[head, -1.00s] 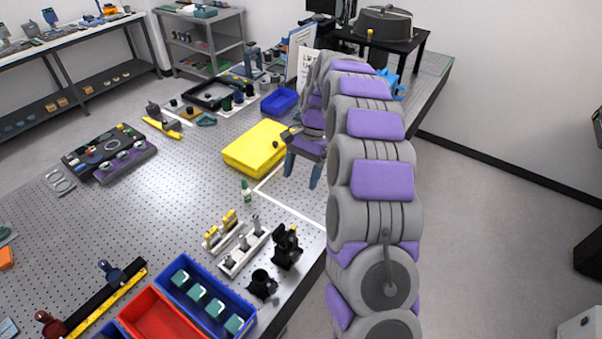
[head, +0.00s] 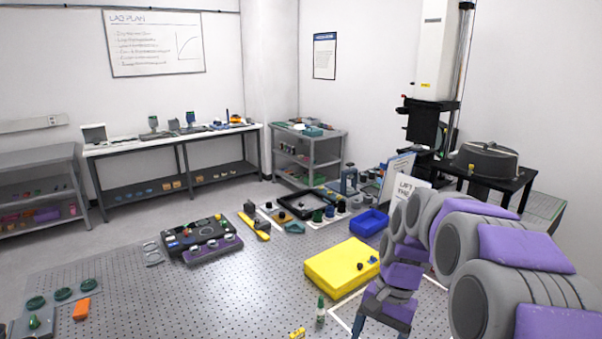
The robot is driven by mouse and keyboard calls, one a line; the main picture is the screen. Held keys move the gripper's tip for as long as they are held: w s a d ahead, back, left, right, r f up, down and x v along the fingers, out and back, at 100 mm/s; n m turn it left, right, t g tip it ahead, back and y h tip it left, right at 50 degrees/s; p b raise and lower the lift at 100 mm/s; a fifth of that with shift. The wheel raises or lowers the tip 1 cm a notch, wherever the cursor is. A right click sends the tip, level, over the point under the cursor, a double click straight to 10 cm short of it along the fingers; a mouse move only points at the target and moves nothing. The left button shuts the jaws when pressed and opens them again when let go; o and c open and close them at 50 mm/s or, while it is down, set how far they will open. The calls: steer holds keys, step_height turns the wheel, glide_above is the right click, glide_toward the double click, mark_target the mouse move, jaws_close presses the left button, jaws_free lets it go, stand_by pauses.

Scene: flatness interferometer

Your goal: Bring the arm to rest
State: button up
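My arm, grey with purple covers, reaches in from the lower right of the head view. My gripper (head: 382,326) points down over the perforated table, in front of the yellow case (head: 338,272) and to its lower right. Its two blue-grey fingers are spread apart with nothing seen between them. The fingertips are at or near the bottom edge of the picture, so I cannot tell how high they are above the table.
A small green-and-white bottle (head: 320,310) stands left of my gripper. A blue bin (head: 369,222), a sign (head: 397,172) and a black control box (head: 196,238) are farther back. The perforated tabletop (head: 130,290) has free room at left centre.

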steer(key=s+f+n+h+b, duration=0.1)
steer(key=s+f+n+b, duration=0.1)
steer(key=s, duration=1.1)
steer(key=s+f+n+h+b, duration=0.1)
steer(key=s+f+n+b, duration=0.2)
steer(key=s, duration=1.1)
step_height(320, 180, down, 2)
steer(key=shift+a+f+n+t+h, duration=0.1)
steer(key=shift+a+n+t+h, duration=0.25)
steer(key=shift+n, duration=0.35)
steer(key=shift+c, duration=0.2)
